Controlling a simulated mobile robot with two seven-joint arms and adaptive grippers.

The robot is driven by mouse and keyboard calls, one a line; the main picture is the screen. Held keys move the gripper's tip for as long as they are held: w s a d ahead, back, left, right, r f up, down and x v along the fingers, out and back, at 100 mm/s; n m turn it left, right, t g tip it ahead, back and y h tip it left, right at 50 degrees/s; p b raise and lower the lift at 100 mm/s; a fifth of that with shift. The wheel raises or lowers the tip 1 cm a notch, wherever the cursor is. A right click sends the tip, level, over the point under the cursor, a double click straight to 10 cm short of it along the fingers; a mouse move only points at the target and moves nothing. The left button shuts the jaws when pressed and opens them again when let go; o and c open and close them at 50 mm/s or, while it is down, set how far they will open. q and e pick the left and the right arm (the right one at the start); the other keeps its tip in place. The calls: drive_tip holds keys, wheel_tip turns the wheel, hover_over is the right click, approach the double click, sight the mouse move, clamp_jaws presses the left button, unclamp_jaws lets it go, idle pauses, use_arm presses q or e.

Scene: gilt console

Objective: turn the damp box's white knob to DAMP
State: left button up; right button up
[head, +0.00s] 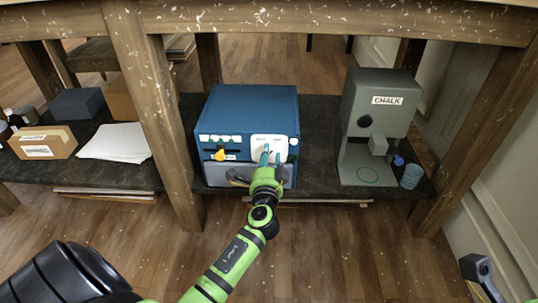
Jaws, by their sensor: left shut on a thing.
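The damp box is a blue box (252,104) on the dark lower shelf, its front facing me. Its front has a white panel (281,141) at the right with small print that I cannot read. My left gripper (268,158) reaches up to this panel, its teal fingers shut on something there. The white knob is not clearly visible, as the fingers cover that spot, and its pointer direction cannot be read.
A yellow knob (219,155) sits left on the front. A grey CHALK machine (377,115) stands to the right, beside a small blue-grey cup (411,176). A wooden table leg (160,120) stands close on the left, with the tabletop edge (280,22) above.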

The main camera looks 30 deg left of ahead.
use_arm(q)
drive_tip(key=shift+s+a+f, duration=0.15)
drive_tip(key=shift+s+a, duration=0.05)
drive_tip(key=shift+a, duration=0.15)
drive_tip(key=shift+m, duration=0.3)
drive_tip(key=o, duration=1.1)
drive_tip(key=shift+d, duration=0.15)
drive_tip(key=v, duration=1.1)
drive_tip(key=shift+s+d, duration=0.25)
drive_tip(key=shift+s, duration=0.1)
